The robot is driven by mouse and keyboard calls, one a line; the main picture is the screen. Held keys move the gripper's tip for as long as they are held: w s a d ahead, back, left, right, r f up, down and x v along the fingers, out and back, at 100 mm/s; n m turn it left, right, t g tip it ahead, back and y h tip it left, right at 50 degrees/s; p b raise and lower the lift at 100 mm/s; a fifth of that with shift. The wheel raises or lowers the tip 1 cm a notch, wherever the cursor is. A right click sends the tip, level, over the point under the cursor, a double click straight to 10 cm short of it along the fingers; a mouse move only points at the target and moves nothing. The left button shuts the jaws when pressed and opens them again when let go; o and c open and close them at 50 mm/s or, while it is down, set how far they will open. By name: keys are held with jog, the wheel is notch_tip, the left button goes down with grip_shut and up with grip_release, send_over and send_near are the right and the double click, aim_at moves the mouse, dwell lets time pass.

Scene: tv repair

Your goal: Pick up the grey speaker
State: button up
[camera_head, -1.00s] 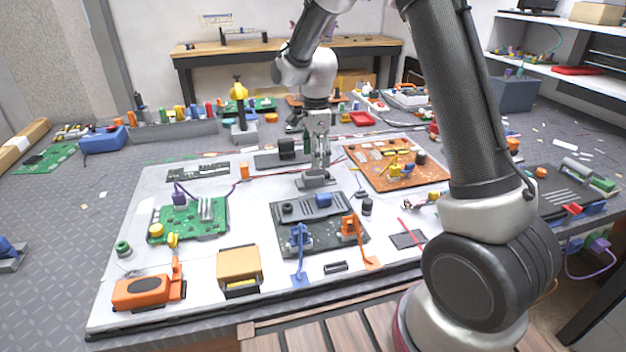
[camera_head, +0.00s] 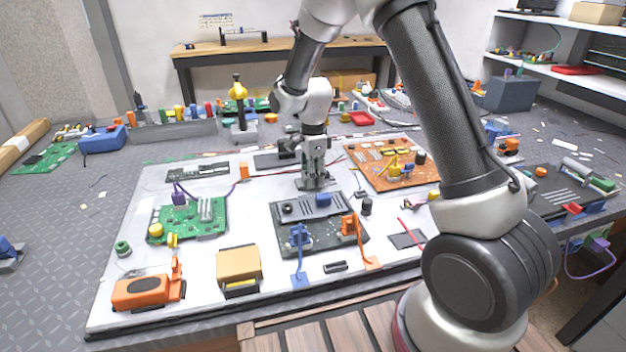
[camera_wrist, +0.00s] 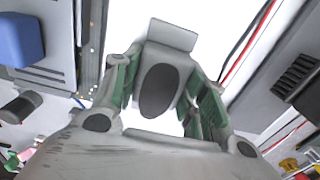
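The grey speaker (camera_wrist: 158,88), a light grey block with a dark oval face, shows between my gripper's fingers in the wrist view. In the head view the speaker (camera_head: 313,186) lies on the white mat behind the dark grey board, partly hidden by my gripper. My gripper (camera_head: 313,178) is lowered over it, fingers pointing down. In the wrist view my gripper (camera_wrist: 165,75) is open, with one green-padded finger on each side of the speaker. The fingertips are very close to its sides; firm contact is not clear.
The dark grey board (camera_head: 318,235) with a blue block lies just in front. An orange circuit board (camera_head: 375,178) lies to the right and a green one (camera_head: 190,225) to the left. A black finned part (camera_wrist: 296,75) lies right in the wrist view. Bare white mat (camera_head: 250,205) shows between them.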

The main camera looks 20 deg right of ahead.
jog(key=shift+c, duration=1.2)
jog(key=shift+r, duration=0.1)
